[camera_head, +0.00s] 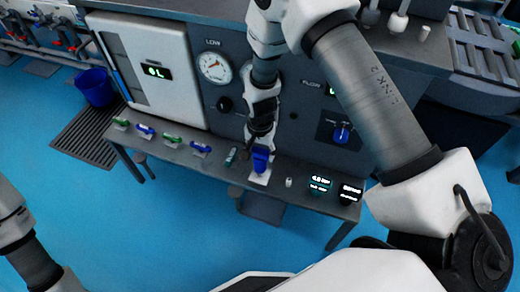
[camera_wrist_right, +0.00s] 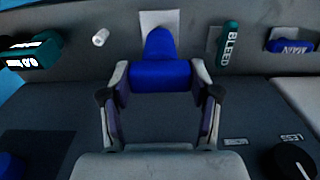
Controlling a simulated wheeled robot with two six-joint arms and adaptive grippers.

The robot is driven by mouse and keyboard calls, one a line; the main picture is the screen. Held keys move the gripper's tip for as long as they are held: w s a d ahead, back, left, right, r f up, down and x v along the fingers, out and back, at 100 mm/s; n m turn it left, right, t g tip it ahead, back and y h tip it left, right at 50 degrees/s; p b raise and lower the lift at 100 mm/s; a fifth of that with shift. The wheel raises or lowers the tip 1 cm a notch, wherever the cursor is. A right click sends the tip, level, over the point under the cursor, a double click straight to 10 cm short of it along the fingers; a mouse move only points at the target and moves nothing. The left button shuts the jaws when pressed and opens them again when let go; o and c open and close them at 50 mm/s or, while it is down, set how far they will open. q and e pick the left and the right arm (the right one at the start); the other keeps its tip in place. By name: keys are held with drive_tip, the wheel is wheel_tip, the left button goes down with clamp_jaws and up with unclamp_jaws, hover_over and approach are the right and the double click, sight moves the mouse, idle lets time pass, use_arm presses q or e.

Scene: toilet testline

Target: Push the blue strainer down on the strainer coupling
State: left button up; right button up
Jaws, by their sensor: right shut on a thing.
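The blue strainer (camera_head: 261,161) stands on a pale plate on the bench shelf, below the gauge panel. In the right wrist view, the strainer (camera_wrist_right: 159,75) has a wide body and a narrower, rounded far part in front of the pale plate (camera_wrist_right: 170,18). My right gripper (camera_head: 261,143) comes down on it from above. In the wrist view its fingers (camera_wrist_right: 160,92) are shut on the strainer's two sides. The strainer coupling is not distinguishable, perhaps hidden by the strainer and gripper. Only links of my left arm show at the lower left; its gripper is out of view.
Green and blue valve handles (camera_head: 172,138) line the shelf to the left. A teal bleed handle (camera_wrist_right: 228,45) is close beside the strainer. The gauge panel (camera_head: 225,100) rises behind.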

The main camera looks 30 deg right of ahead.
idle(0.4)
drive_tip(key=shift+p, duration=0.3)
drive_tip(key=shift+f+b, duration=0.75)
drive_tip(key=shift+f, duration=1)
drive_tip(key=o, duration=1.3)
drive_tip(key=shift+r, duration=0.1)
wheel_tip(320, 180, up, 12)
